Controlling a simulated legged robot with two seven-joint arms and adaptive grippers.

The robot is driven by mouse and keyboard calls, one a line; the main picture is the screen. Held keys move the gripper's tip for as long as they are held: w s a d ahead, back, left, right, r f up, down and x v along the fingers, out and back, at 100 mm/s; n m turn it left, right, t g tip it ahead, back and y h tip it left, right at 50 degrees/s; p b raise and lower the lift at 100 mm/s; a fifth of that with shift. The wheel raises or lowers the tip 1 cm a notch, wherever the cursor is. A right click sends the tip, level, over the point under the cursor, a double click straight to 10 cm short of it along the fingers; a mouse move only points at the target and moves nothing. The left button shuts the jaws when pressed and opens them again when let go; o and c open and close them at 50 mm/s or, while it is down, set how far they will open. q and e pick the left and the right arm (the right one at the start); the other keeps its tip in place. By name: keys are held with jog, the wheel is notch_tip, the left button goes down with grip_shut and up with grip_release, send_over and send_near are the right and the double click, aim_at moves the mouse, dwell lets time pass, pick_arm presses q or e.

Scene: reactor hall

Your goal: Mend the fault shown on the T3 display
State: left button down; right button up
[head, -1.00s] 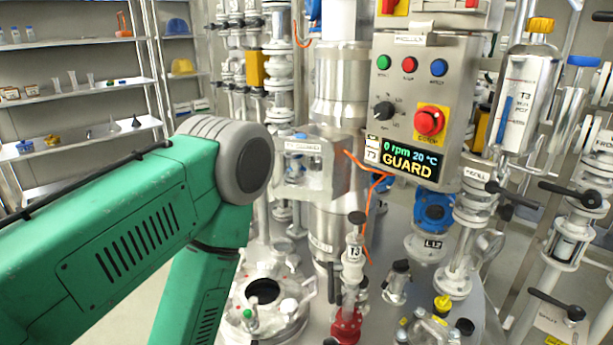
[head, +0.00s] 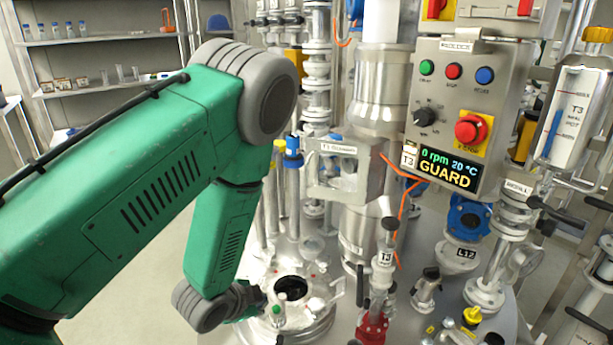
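The T3 display (head: 448,169) reads "0 rpm 20 °C" and "GUARD" in yellow, at the bottom of the grey control box (head: 470,95). A clear-windowed guard box (head: 345,172) with a T3 label stands at the left of the steel drive column (head: 378,120). I cannot tell whether it is fully closed. An orange cable (head: 402,205) runs beside it. My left arm comes in from the left. Its wrist is low, beside the round opening (head: 291,287) in the vessel lid; the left gripper (head: 252,300) shows only as a small dark part there. My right gripper is not in view.
Valves and pipes crowd the lid right of the column, including a red-based fitting (head: 372,328) and a blue flange (head: 468,218). Blue- and yellow-capped tubes (head: 292,150) stand left of the guard box. Shelves (head: 110,90) line the back wall.

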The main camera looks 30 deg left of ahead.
pick_arm(q)
jog(key=w+a+r+m+t+h, duration=0.1)
jog(key=w+a+r+m+t, duration=0.2)
jog(key=w+r+m, duration=0.5)
jog(key=w+a+r+m+t, duration=0.1)
jog(key=w+a+r+t, duration=0.3)
jog(key=r, duration=0.7)
jog(key=w+d+f, duration=0.1)
jog(key=w, duration=1.3)
jog(key=shift+d+f+b, duration=0.25)
jog(key=shift+f+b, duration=0.05)
jog(key=shift+f, duration=0.1)
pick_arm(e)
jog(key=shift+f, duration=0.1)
